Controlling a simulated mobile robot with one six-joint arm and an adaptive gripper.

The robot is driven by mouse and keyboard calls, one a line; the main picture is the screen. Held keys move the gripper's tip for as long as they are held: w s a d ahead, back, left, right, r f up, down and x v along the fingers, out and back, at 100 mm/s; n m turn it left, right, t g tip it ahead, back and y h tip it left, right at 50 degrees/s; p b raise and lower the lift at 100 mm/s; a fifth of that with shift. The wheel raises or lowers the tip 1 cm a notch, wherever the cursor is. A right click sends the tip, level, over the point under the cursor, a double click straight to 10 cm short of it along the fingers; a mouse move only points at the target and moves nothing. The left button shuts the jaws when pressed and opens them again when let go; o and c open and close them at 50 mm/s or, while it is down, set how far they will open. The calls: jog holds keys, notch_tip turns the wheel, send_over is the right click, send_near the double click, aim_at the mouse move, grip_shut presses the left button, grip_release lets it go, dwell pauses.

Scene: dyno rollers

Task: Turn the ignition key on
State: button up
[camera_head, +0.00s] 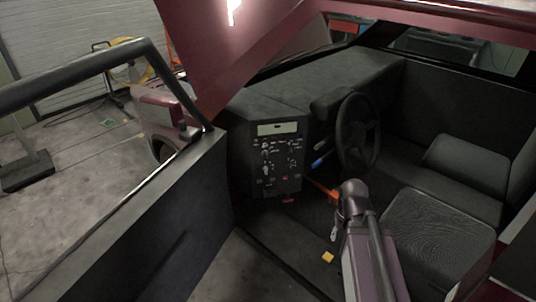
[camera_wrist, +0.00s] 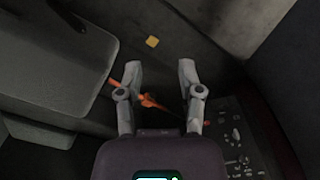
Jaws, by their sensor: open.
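The control panel (camera_head: 278,160) with several switches and knobs is on the dashboard, left of the steering wheel (camera_head: 357,131). It also shows at the lower right of the wrist view (camera_wrist: 235,140). I cannot make out which small part is the ignition key. My gripper (camera_wrist: 160,72) is open and empty in the wrist view, its fingers apart over the cabin floor. The panel lies to the right of the fingers and apart from them.
A dark seat cushion (camera_head: 438,237) is right of my arm and shows at the left of the wrist view (camera_wrist: 55,65). An open door (camera_head: 160,225) stands at left. An orange part (camera_wrist: 150,101) shows between the fingers. A yellow piece (camera_head: 327,257) lies on the floor.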

jog(key=shift+w+f, duration=0.1)
jog(key=shift+w, duration=0.05)
jog(key=w+a+f+n+t+b, duration=0.1)
jog(key=w+a+f+t+b, duration=0.2)
jog(key=w+b, duration=0.3)
jog(key=w+a+f+t+y+b, duration=0.1)
jog(key=w+a+f+t+b, duration=0.3)
jog(key=w, duration=0.4)
jog(key=w+a+f+n+t+b, duration=0.1)
jog(key=w+a+f+t+b, duration=0.15)
jog(key=w+b, duration=0.4)
jog(key=w+a+r+n+t+y+b, duration=0.1)
jog(key=w+a+t+y+b, duration=0.4)
jog(key=w+a+t+b, duration=0.3)
jog(key=a+t+b, duration=0.4)
jog(key=a+b, duration=0.1)
jog(key=b, duration=0.4)
jog(key=shift+w+a+r+y, duration=0.3)
jog(key=shift+w+a+r, duration=0.05)
jog(key=shift+a+r, duration=0.05)
jog(key=shift+w, duration=0.1)
